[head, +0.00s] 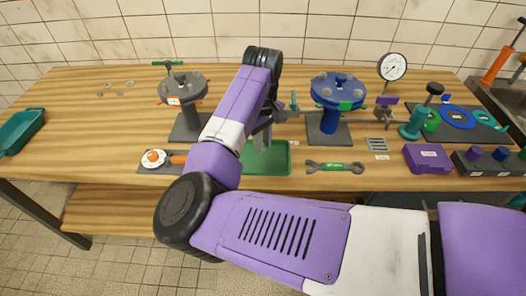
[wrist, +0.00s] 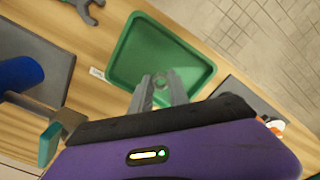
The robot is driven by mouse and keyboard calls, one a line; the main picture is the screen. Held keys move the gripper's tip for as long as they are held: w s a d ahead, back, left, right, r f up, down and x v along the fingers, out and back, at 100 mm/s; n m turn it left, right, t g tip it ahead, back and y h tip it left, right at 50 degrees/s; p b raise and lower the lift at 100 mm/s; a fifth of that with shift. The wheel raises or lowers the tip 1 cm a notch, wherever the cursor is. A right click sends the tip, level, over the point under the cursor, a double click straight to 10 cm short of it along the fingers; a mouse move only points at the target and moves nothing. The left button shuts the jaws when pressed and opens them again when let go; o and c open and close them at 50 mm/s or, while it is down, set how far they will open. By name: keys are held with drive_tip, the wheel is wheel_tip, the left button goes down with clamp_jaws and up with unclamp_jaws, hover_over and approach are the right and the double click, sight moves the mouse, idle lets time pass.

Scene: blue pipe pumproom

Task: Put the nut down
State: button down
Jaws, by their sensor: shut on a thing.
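The nut appears held above the tray floor, but the exact height is hard to tell. In the head view my gripper (head: 263,136) points down at the green tray (head: 268,169), and the arm hides part of the tray. The nut cannot be made out there. The visible tray floor is empty.
A green-handled wrench (head: 335,167) lies right of the tray. Small loose washers or nuts (head: 108,94) lie at the back left. A purple box (head: 428,158) sits farther right.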

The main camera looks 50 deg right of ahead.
sight(263, 159)
drive_tip(key=shift+f, duration=2.2)
drive_tip(key=shift+f, duration=0.15)
drive_tip(key=c, duration=1.3)
unclamp_jaws()
drive_tip(key=shift+o, duration=0.2)
wheel_tip(263, 159, up, 12)
drive_tip(key=shift+r+b, duration=0.2)
drive_tip(key=shift+b, duration=0.2)
